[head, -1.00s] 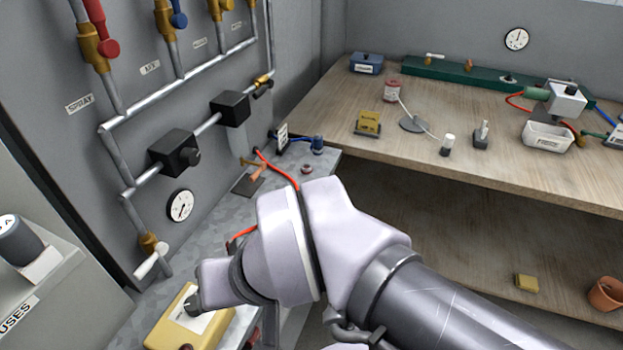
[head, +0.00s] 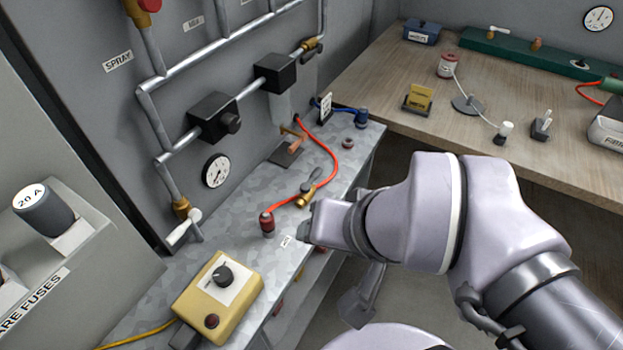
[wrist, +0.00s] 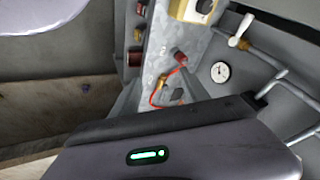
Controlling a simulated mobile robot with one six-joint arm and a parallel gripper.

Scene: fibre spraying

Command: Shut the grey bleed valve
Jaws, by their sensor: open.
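Several valves show, and I cannot read a label marking the bleed valve. A brass valve with a grey lever (head: 310,186) lies on the metal bench, by the red hose, in the head view. A brass valve with a pale lever (head: 185,230) ends the lower pipe; it also shows in the wrist view (wrist: 239,34). A brass valve with a dark handle (head: 311,46) sits at the upper pipe's end. My gripper's grey body (wrist: 180,150) fills the bottom of the wrist view. Its fingertips are hard to make out, with nothing seen held. My arm's end hangs over the bench's right edge.
A yellow control box (head: 220,292), a red connector (head: 267,222) and the red hose (head: 329,160) occupy the metal bench (head: 215,245). A round gauge (head: 216,171) and black blocks hang on the panel. The wooden table (head: 480,70) stands at the back right.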

